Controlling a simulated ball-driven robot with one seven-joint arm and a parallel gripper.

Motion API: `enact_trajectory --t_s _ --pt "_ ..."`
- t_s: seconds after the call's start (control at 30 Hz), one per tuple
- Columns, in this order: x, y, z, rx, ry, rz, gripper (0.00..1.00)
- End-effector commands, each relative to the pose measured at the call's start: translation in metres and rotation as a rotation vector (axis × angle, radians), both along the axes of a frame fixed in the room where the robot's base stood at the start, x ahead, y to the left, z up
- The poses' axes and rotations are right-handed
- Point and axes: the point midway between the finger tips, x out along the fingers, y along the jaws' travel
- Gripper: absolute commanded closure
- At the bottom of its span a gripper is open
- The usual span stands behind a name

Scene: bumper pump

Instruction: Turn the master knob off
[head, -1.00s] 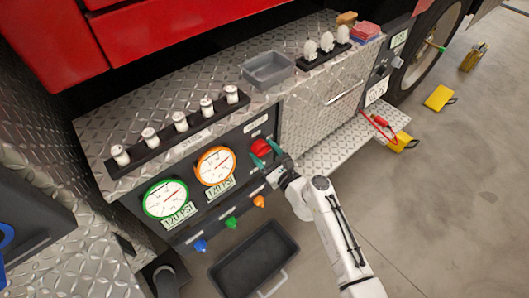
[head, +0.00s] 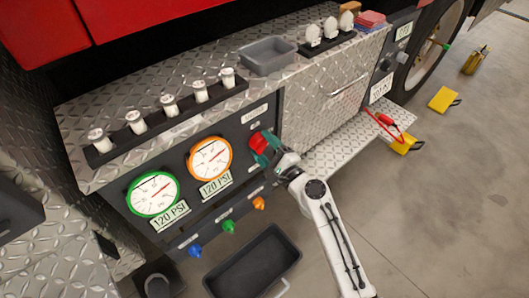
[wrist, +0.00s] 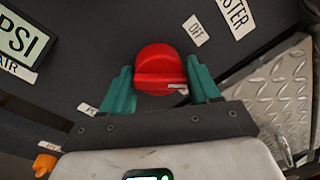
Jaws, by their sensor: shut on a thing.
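The red master knob (head: 258,143) sits on the dark upright panel, right of the orange-ringed gauge. In the wrist view the knob (wrist: 160,70) lies between my two green fingers, with its raised grip bar running roughly across the picture. My gripper (wrist: 161,82) is shut on the knob, one finger at each side. In the head view my gripper (head: 266,150) partly covers the knob. An OFF label (wrist: 196,31) is beside the knob in the wrist view, and a partly cut-off label ending in "STER" (wrist: 234,17) is farther right.
Two gauges (head: 153,194) (head: 210,159) read 120 PSI on their labels. Blue, green and orange small knobs (head: 229,227) are below, above a black bin (head: 245,280). A diamond-plate step (head: 345,143) lies right of the panel.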

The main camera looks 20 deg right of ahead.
Motion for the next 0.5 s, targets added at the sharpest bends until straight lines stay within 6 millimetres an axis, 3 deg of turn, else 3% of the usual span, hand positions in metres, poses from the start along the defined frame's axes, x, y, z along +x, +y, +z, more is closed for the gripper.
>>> enact_trajectory --t_s 0.03,0.5 --pt "-0.0019 0.0059 -0.0102 -0.043 -0.008 0.013 0.69" --pt "-0.0016 0.0047 -0.0129 -0.46 -0.141 0.014 0.69"
